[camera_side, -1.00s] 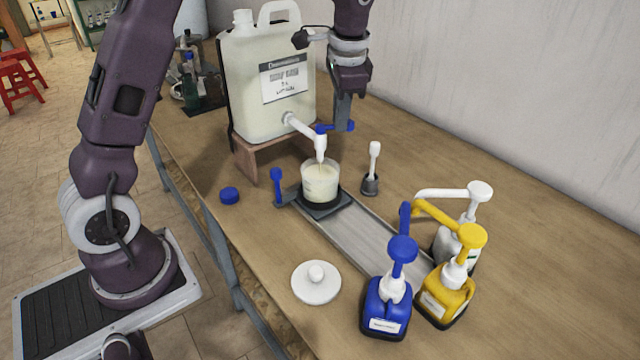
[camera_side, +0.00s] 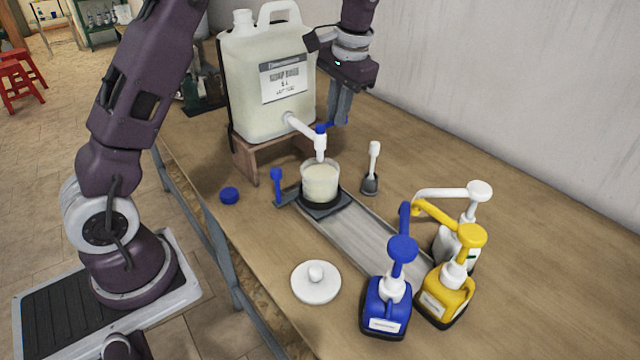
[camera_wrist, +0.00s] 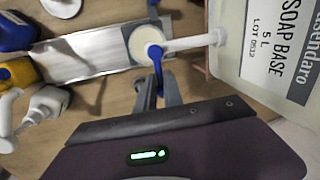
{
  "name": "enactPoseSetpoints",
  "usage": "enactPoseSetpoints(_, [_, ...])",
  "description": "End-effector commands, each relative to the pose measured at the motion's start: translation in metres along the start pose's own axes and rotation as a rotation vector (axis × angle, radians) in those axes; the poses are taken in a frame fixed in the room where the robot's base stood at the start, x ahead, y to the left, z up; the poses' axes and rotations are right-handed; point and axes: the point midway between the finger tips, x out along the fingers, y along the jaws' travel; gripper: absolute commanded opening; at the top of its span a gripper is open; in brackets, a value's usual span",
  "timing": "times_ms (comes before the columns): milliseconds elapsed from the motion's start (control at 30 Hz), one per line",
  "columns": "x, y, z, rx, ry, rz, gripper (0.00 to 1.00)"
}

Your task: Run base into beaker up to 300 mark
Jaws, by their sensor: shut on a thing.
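A large translucent drum (camera_side: 262,95) labelled soap base stands on a wooden stand (camera_side: 245,160). Its white spout (camera_side: 300,130) ends in a tap over the beaker (camera_side: 320,182). The beaker sits on a dark carriage plate (camera_side: 330,206) and holds cream liquid to well up its wall; its marks are too small to read. No stream shows between nozzle and beaker. My gripper (camera_side: 334,122) is shut on the blue tap lever (camera_side: 325,127), behind the spout. The wrist view shows the lever (camera_wrist: 157,70) between my fingers (camera_wrist: 158,88) and the beaker (camera_wrist: 140,40) beneath the tap.
A metal track (camera_side: 370,240) runs from the beaker toward blue (camera_side: 387,305), yellow (camera_side: 446,292) and white (camera_side: 460,240) pump bottles. A white lid (camera_side: 316,282), blue cap (camera_side: 229,195) and upright white-handled tool (camera_side: 372,170) lie around it.

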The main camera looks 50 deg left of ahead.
Motion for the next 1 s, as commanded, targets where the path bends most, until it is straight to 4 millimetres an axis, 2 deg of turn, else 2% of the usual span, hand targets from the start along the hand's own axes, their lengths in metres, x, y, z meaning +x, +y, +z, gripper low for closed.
enactPoseSetpoints(33, [-0.002,-0.002,-0.0055,-0.005,0.022,-0.003,0.13])
enactPoseSetpoints(133, [-0.0018,-0.0023,-0.0051,-0.004,0.021,-0.004,0.33])
enactPoseSetpoints(167, [-0.0016,-0.0022,-0.0049,-0.004,0.02,-0.004,0.37])
enactPoseSetpoints(800, [0.0006,-0.0058,-0.0029,-0.001,0.01,-0.004,0.37])
enactPoseSetpoints(900, [0.0006,-0.0058,-0.0028,-0.001,0.01,-0.004,0.55])
enactPoseSetpoints(1000, [0.0007,-0.0058,-0.0028,-0.001,0.009,-0.004,0.55])
